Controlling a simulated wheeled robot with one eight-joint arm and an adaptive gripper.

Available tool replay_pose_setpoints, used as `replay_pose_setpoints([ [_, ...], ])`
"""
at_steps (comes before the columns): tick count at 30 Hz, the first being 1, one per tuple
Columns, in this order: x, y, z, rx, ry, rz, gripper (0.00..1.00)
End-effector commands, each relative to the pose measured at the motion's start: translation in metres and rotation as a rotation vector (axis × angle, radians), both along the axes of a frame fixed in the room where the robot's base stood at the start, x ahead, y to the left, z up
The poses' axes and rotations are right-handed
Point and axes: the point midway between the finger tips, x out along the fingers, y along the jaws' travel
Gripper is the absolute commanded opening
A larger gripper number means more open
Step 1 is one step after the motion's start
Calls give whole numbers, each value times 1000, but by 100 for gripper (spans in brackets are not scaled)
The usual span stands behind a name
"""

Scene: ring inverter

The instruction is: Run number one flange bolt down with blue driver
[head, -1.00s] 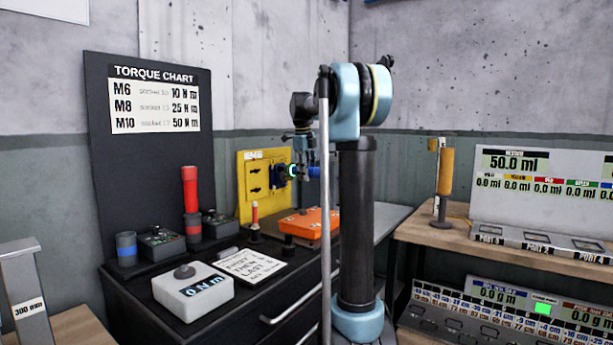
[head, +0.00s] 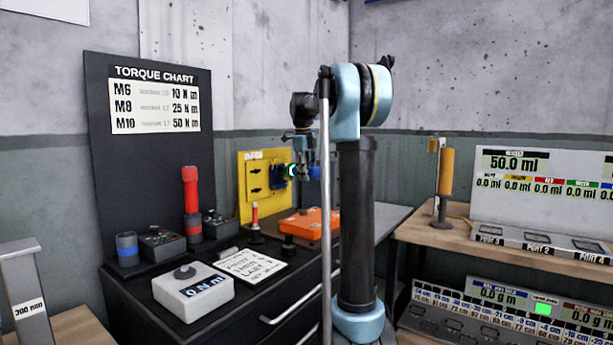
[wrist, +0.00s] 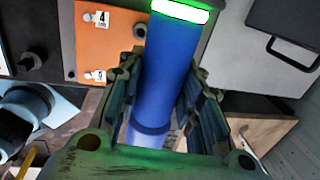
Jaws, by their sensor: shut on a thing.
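The blue driver (wrist: 166,85) is between the fingers of my gripper (wrist: 160,110), with a glowing green ring near the top edge of the wrist view. In the head view my gripper (head: 304,152) holds the driver (head: 314,172) roughly level, in front of the yellow panel (head: 250,203). The orange flange plate (head: 316,222) lies below it on the dark cabinet. The plate also shows in the wrist view (wrist: 122,45), left of the driver, with a tag reading 4 and a second, unclear tag. I cannot make out a number one tag. The driver's tip is out of the wrist view.
A white meter box (head: 192,293) and a note card (head: 252,265) lie in front. A wooden bench (head: 430,236) with displays stands at the right.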

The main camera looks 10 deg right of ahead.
Motion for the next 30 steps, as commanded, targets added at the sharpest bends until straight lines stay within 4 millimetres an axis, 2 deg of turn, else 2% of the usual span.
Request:
replay_pose_setpoints([
  [30, 7, 7, 0, 0, 0, 0, 0],
])
